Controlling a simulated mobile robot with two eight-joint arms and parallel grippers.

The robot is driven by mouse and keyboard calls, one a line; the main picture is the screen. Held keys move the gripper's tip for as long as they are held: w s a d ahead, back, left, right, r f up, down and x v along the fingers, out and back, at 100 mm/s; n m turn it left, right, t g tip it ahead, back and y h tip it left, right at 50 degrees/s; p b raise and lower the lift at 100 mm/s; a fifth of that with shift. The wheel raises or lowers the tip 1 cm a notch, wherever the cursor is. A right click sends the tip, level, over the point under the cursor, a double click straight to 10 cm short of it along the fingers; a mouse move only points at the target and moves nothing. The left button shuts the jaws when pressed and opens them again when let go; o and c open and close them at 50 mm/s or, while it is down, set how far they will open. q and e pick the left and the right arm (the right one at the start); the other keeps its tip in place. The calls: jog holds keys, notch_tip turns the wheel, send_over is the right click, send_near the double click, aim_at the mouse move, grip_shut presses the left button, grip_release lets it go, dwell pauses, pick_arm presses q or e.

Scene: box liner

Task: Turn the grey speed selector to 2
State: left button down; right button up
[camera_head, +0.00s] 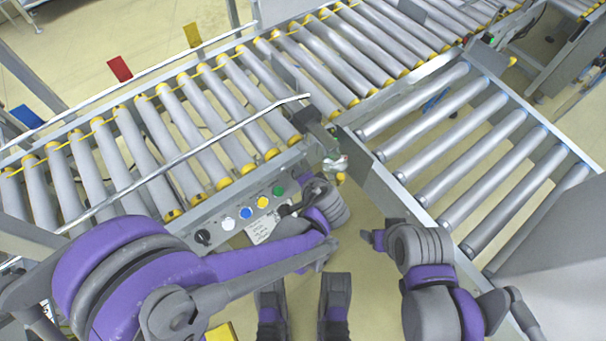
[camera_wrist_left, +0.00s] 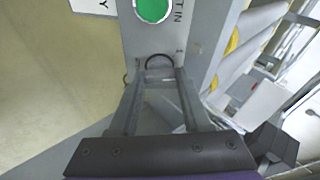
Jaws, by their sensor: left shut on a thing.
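A control panel (camera_head: 262,226) runs along the near side of the left conveyor. My left arm reaches across to its right end. My left gripper (camera_head: 287,209) is down at the panel near the green button (camera_head: 278,190). In the left wrist view, the gripper (camera_wrist_left: 158,84) has its two fingers on either side of a small grey part with a dark curved edge (camera_wrist_left: 160,60), which looks like the selector, and is shut on it. The fingers hide most of it, and its setting cannot be read. My right arm is at the lower right; its fingertips do not show.
The panel also has a black rotary knob (camera_head: 203,236), a white button (camera_head: 228,224), a blue button (camera_head: 246,213) and a yellow button (camera_head: 262,201). The green button (camera_wrist_left: 152,8) is close to the left fingers. Roller conveyors (camera_head: 480,140) lie behind and right.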

pick_arm(q)
jog(key=shift+m, duration=0.6)
jog(key=c, duration=0.6)
grip_release()
jog(key=shift+c, duration=0.2)
jog(key=p+v, duration=0.3)
jog(key=v, duration=0.7)
jog(key=shift+r, duration=0.4)
